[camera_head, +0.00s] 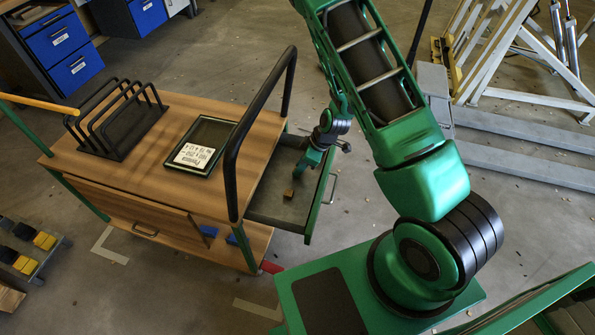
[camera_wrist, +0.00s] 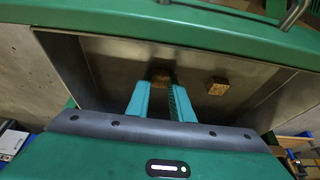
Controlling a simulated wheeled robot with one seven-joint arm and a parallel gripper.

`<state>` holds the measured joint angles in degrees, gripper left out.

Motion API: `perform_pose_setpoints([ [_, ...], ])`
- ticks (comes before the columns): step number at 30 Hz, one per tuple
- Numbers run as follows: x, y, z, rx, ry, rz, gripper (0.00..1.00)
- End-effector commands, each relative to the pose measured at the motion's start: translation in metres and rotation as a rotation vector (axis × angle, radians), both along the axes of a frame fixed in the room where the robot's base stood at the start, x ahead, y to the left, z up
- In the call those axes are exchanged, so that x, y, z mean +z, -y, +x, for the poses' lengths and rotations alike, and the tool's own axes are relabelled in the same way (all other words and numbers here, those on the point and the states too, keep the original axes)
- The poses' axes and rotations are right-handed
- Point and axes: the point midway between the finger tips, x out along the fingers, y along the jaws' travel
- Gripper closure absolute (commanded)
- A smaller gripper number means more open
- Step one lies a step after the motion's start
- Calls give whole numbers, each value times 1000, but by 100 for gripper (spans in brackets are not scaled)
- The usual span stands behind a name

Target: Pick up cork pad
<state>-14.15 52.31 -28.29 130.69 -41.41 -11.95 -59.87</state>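Two small brown cork pads are in the open drawer. One cork pad (camera_wrist: 218,86) lies alone on the drawer floor, right of my fingers in the wrist view; a small brown pad (camera_head: 288,195) also shows in the head view. The other cork pad (camera_wrist: 160,75) is at my fingertips, partly hidden by them. My gripper (camera_wrist: 160,84) reaches down into the drawer with its two teal fingers apart, one at each side of that pad. I cannot tell whether they press on it.
The metal drawer (camera_head: 270,205) with green front is pulled out of the wooden cart (camera_head: 190,115). On the cart top are a black rack (camera_head: 118,128), a dark frame with a white label (camera_head: 203,142) and a black handle bar (camera_head: 238,140). The drawer walls are close around my gripper.

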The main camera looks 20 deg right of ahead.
Motion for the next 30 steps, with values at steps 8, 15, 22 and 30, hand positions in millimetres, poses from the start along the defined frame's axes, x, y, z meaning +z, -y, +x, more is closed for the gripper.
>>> perform_pose_setpoints([
  [8, 0, 0, 0, 0, 0, 0, 100],
  [15, 1, 0, 0, 0, 0, 0, 100],
  [22, 14, 0, 1, 0, 3, 0, 100],
  [30, 54, -19, -8, 5, 3, 3, 100],
])
